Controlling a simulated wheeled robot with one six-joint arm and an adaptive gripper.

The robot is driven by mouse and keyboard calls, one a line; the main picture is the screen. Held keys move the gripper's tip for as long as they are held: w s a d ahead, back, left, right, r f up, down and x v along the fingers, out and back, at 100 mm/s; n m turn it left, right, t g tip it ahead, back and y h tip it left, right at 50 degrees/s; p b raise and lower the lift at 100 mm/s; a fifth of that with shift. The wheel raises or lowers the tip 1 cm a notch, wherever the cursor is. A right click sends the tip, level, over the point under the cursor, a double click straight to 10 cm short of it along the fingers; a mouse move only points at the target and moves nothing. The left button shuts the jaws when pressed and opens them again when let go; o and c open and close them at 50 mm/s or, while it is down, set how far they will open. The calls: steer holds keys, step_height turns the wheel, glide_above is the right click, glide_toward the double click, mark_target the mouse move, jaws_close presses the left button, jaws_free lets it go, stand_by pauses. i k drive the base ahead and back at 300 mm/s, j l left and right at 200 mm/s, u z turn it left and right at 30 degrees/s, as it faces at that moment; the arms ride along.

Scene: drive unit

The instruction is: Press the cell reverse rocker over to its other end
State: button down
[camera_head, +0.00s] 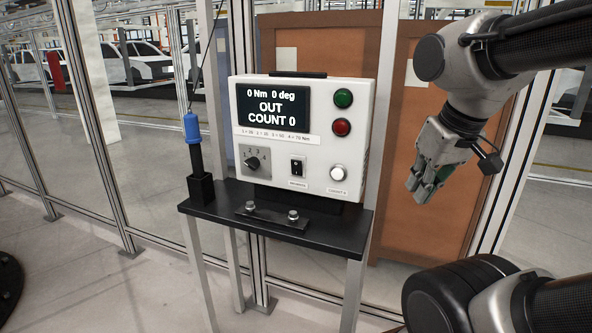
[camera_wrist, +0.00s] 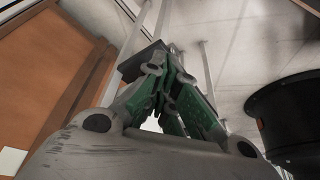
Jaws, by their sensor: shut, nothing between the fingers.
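The white drive unit box (camera_head: 300,130) stands on a small black table. Its black reverse rocker (camera_head: 297,167) sits low in the middle of the front panel, above a small label too small to read. I cannot tell which end of the rocker is pressed. My gripper (camera_head: 415,196) is at the right, apart from the box and pointing down. In the wrist view its green-sided fingers (camera_wrist: 170,75) are closed together with nothing between them. The rocker does not show in the wrist view.
Beside the rocker are a rotary knob (camera_head: 252,158) and a white button (camera_head: 338,173). A green button (camera_head: 343,98) and red button (camera_head: 341,127) are above. The black table (camera_head: 335,222) holds a blue-handled tool (camera_head: 192,128) at left. A brown panel (camera_head: 400,220) stands behind my gripper.

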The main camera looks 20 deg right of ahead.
mark_target(296, 165)
steer(key=i+l+u, duration=0.2)
steer(key=l, duration=0.45)
steer(key=i+l+u, duration=0.2)
steer(key=l, duration=0.5)
steer(key=l+u, duration=0.2)
steer(key=l, duration=0.45)
